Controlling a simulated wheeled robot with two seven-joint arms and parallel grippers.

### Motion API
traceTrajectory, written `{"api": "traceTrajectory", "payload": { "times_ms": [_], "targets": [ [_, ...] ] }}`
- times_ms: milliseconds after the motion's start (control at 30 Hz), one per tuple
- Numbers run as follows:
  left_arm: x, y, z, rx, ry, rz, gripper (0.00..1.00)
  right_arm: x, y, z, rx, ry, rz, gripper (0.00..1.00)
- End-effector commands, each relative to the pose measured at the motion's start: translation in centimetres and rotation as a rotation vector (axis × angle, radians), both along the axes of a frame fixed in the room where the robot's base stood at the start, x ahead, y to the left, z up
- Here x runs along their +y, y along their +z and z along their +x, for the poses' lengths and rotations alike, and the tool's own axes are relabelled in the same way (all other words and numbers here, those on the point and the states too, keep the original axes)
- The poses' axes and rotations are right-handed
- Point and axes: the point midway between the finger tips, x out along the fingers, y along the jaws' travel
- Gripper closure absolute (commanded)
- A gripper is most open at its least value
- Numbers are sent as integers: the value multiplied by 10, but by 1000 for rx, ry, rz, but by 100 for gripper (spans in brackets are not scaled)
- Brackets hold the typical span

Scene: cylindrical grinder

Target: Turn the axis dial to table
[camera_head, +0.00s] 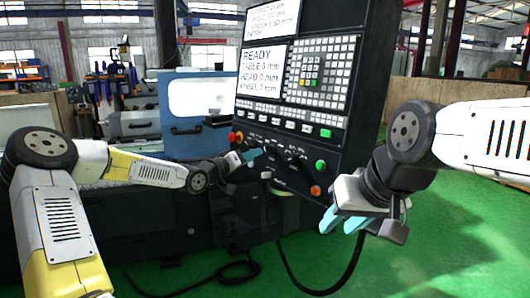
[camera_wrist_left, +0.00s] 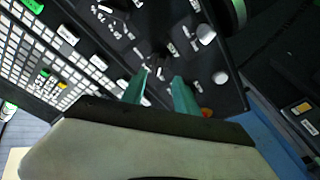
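The control panel (camera_head: 300,100) stands in the middle of the head view, with dark dials and coloured buttons along its lower part. Labels there are too small to tell which dial is the axis dial. My left gripper (camera_head: 249,155) is at the lower left of this part, close to the dials. In the left wrist view its two teal fingers (camera_wrist_left: 161,73) are apart, pointing at the panel's dial area (camera_wrist_left: 158,52); a small dark knob shows near the tips, contact unclear. My right gripper (camera_head: 342,221) is open and empty, in front of the panel's lower right corner.
The panel screen (camera_head: 264,72) reads READY, with table, head and wheel at 0 mm. A green button (camera_head: 325,133) and an orange button (camera_head: 315,190) sit at the panel's right. A black cable (camera_head: 320,291) lies on the green floor. The floor at right is clear.

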Motion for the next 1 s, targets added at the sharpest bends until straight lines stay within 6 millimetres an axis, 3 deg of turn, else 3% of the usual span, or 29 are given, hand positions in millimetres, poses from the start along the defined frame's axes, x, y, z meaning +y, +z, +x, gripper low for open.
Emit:
{"api": "traceTrajectory", "payload": {
  "times_ms": [333, 700, 733, 900, 1000],
  "targets": [
    [-35, 0, 39, 1, -1, 1, 64, 0, 0, 0, 0, 0, 0, 64],
    [-40, -1, 45, 3, 0, 2, 64, 0, 0, 0, 0, 0, 0, 64],
    [-40, -1, 45, 3, 0, 2, 66, 0, 0, 0, 0, 0, 0, 64],
    [-40, -1, 45, 3, 0, 2, 99, 0, 0, 0, 0, 0, 0, 64],
    [-40, -1, 45, 3, 0, 2, 100, 0, 0, 0, 0, 0, 0, 64]
  ]
}}
